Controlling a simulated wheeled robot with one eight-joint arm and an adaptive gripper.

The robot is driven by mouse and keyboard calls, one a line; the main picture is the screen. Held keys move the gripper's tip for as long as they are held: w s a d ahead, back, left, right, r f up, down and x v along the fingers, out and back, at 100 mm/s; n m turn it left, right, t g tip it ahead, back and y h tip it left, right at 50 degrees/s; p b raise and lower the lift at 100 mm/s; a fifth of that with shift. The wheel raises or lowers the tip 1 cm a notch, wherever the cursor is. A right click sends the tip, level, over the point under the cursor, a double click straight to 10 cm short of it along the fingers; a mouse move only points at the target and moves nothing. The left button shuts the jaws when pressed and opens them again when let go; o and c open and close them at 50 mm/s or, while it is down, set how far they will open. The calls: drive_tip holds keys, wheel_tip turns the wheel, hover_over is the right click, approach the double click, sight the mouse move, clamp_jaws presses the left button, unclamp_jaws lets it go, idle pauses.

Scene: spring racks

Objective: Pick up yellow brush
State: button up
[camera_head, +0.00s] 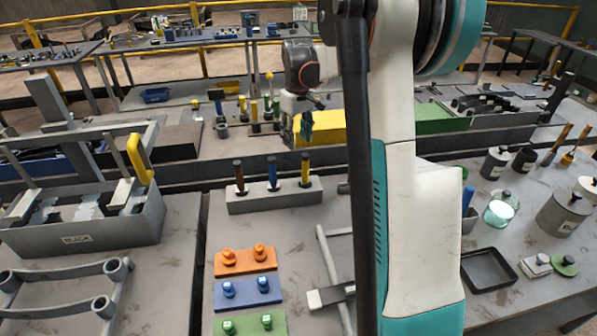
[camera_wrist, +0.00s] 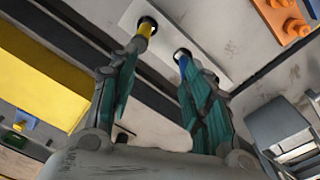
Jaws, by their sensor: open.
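The yellow brush (camera_head: 306,170) stands upright in the right slot of a grey holder (camera_head: 275,200), with a dark top. A blue brush (camera_head: 272,172) and a brown brush (camera_head: 239,176) stand to its left. In the wrist view the yellow brush (camera_wrist: 146,29) shows just beyond the tip of my left finger, and the blue brush (camera_wrist: 184,66) is by the right finger. My gripper (camera_head: 306,128) is open and appears empty, above and behind the holder in the head view. Its teal fingers also show in the wrist view (camera_wrist: 160,75). The lower ends of the brushes are hidden in the holder.
In front of the holder lie an orange block (camera_head: 245,262), a blue block (camera_head: 247,293) and a green block (camera_head: 250,326) with knobs. A yellow box (camera_head: 325,127) stands behind. A grey bin (camera_head: 85,238) is at left. My arm hides the centre right.

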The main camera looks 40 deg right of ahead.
sight(305, 171)
drive_tip(key=d+f, duration=0.2)
drive_tip(key=d, duration=0.1)
drive_tip(key=shift+w+d+g, duration=0.1)
drive_tip(key=shift+w+g, duration=0.05)
drive_tip(key=shift+g, duration=0.15)
wheel_tip(305, 171, down, 14)
drive_tip(key=b, duration=0.3)
drive_tip(key=shift+d, duration=0.15)
drive_tip(key=shift+r, duration=0.1)
clamp_jaws()
